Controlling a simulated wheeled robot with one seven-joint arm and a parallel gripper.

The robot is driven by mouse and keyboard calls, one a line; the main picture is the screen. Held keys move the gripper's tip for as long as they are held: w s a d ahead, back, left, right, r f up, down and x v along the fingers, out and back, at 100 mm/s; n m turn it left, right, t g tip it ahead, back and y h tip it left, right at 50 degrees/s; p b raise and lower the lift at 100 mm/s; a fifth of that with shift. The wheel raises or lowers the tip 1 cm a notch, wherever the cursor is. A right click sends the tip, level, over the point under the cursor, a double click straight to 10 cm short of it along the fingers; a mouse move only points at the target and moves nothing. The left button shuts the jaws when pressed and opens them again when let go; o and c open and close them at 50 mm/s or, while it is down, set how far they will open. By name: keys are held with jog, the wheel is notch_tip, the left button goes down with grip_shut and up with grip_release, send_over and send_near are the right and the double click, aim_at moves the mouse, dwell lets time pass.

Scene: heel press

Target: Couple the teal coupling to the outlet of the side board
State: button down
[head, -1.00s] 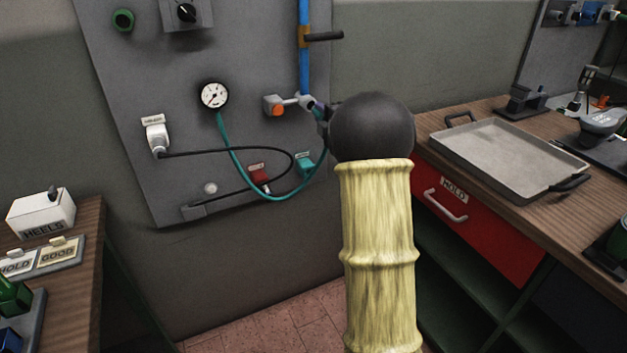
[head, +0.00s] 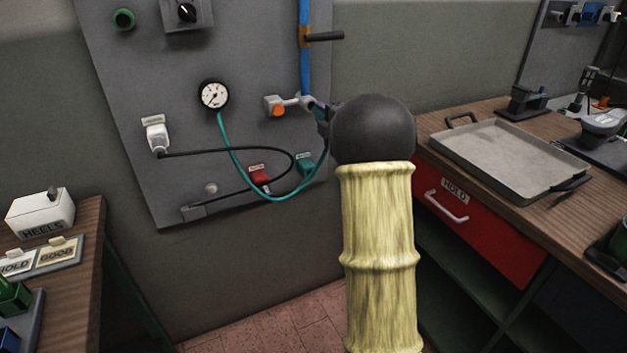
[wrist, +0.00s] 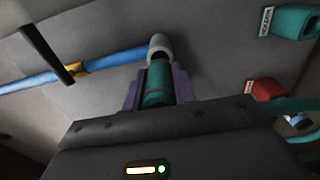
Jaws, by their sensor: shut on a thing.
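My gripper (wrist: 158,84) has purple fingers and is shut on the teal coupling (wrist: 158,92). The coupling points at the pale grey outlet (wrist: 160,44) at the end of the blue pipe. The two look in line and meet in the wrist view; I cannot tell whether the coupling is seated. In the head view my gripper (head: 319,109) is at the grey outlet fitting (head: 296,101) on the side board (head: 190,60), partly hidden by my dark wrist. The teal hose (head: 240,172) hangs from the gauge (head: 214,95) in a loop up towards my gripper.
A blue pipe (head: 304,65) with a dark lever (head: 325,37) runs above the outlet. An orange-ended fitting (head: 275,106) is to its left. Red (head: 260,175) and teal (head: 304,164) labelled holders are below. A bench with a tray (head: 510,155) stands at right.

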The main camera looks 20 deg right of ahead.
aim_at(317, 110)
jog(key=shift+w, duration=1.5)
dwell(0.4)
jog(key=c, duration=1.1)
grip_release()
jog(key=shift+a, duration=0.1)
jog(key=shift+o, duration=0.2)
jog(key=s+b, duration=0.1)
jog(key=s, duration=1.6)
jog(key=shift+s+d, duration=0.2)
jog(key=shift+d, duration=0.1)
